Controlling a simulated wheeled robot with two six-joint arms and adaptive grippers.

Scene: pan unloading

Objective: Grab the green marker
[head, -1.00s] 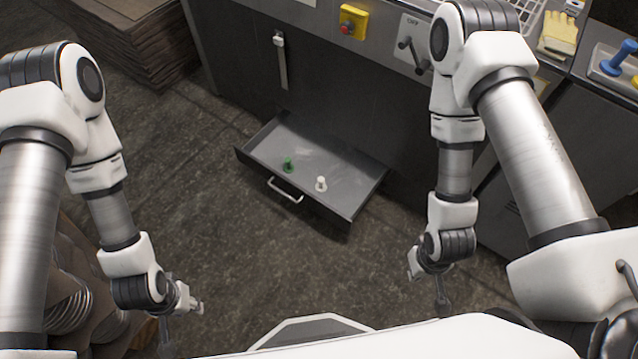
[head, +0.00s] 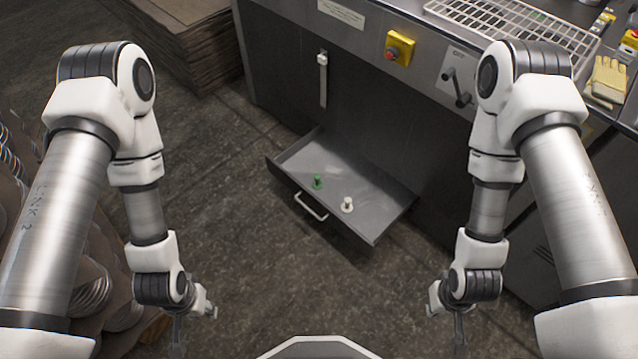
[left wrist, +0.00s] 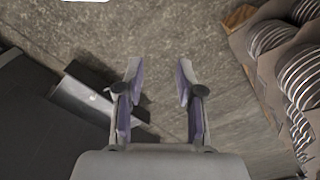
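The green marker (head: 317,182) stands in an open drawer (head: 375,222) low on the machine, in the head view. A white marker (head: 347,204) stands to its right in the same drawer. My left gripper (head: 178,345) hangs at the lower left of the head view, well apart from the drawer. In the left wrist view its two fingers (left wrist: 160,85) are spread with bare floor between them. The drawer's edge (left wrist: 88,92) shows left of the fingers there. My right gripper (head: 460,330) hangs at the lower right of the head view; its fingers are too small to judge.
The machine (head: 285,60) carries a yellow box with a red button (head: 399,48), a crank and a wire rack (head: 510,30). Stacked cardboard (head: 185,40) stands at the back left. Coiled stock (left wrist: 275,40) lies near my left arm. The floor before the drawer is clear.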

